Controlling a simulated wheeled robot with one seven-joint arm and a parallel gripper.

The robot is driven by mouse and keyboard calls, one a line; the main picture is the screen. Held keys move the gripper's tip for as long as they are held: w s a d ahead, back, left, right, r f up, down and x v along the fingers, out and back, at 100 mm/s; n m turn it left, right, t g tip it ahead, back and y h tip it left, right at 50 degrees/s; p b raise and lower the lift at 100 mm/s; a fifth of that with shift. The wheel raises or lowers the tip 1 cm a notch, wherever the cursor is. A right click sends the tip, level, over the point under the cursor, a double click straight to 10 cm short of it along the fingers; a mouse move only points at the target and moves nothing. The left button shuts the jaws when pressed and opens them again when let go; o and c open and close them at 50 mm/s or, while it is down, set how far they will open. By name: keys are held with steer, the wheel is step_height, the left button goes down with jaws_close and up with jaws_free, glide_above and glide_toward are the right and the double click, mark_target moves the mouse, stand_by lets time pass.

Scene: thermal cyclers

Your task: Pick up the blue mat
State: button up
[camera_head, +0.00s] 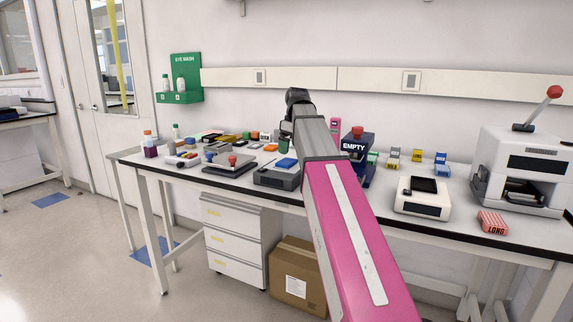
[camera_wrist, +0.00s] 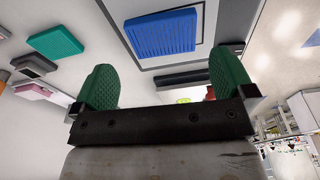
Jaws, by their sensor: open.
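The blue mat (camera_head: 287,162) is a small rectangular pad lying on a grey device (camera_head: 276,179) on the bench. In the wrist view the blue mat (camera_wrist: 161,33) shows a ribbed or dotted face and lies beyond my fingertips, apart from them. My gripper (camera_wrist: 164,78) has two green textured fingers spread wide, with nothing between them. In the head view my arm crosses the bench, and the green fingers (camera_head: 284,145) show small just behind the blue mat.
A teal pad (camera_wrist: 55,42) lies left of the blue mat in the wrist view. A grey device with a red knob (camera_head: 228,165) stands to the left. A dark box marked EMPTY (camera_head: 354,148) and a white device (camera_head: 423,198) stand to the right. Many small items crowd the back left.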

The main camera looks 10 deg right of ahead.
mark_target(287, 161)
steer(key=shift+w+a+f, duration=0.1)
steer(key=shift+a+f, duration=0.1)
steer(key=shift+f, duration=0.75)
steer(key=shift+w+a+f, duration=0.1)
steer(key=shift+a+f, duration=0.05)
steer(key=shift+f, duration=0.75)
steer(key=shift+w+a+f, duration=0.1)
steer(key=shift+a+f, duration=0.1)
steer(key=shift+f, duration=0.75)
steer(key=c, duration=0.7)
